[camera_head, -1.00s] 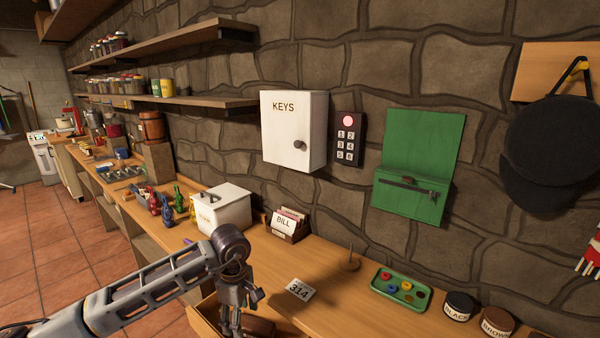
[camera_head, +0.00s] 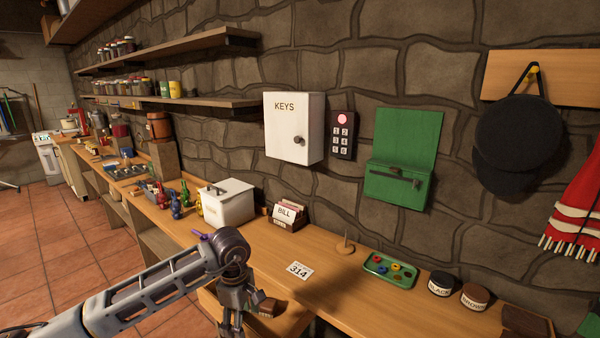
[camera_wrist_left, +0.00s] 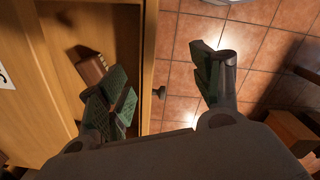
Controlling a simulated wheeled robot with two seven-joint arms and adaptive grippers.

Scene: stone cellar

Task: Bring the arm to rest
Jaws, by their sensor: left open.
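My left arm comes in from the lower left of the head view. Its gripper (camera_head: 232,327) hangs pointing down by an open wooden drawer (camera_head: 207,301), its tips cut off by the picture's edge. In the left wrist view the gripper (camera_wrist_left: 165,88) is open and empty, its green-padded fingers apart. One finger overlaps the drawer's inside in the picture, the other the tiled floor, with the drawer front (camera_wrist_left: 149,45) and its knob (camera_wrist_left: 160,93) between. Contact cannot be told. A brown object (camera_wrist_left: 92,68) lies in the drawer. My right gripper is out of view.
The wooden counter (camera_head: 258,247) holds a white box (camera_head: 229,205), a bill holder (camera_head: 287,214), a 314 card (camera_head: 300,270), a green tray (camera_head: 375,268) and two dark tins. A keys cabinet (camera_head: 290,130) and green case (camera_head: 400,180) hang on the wall.

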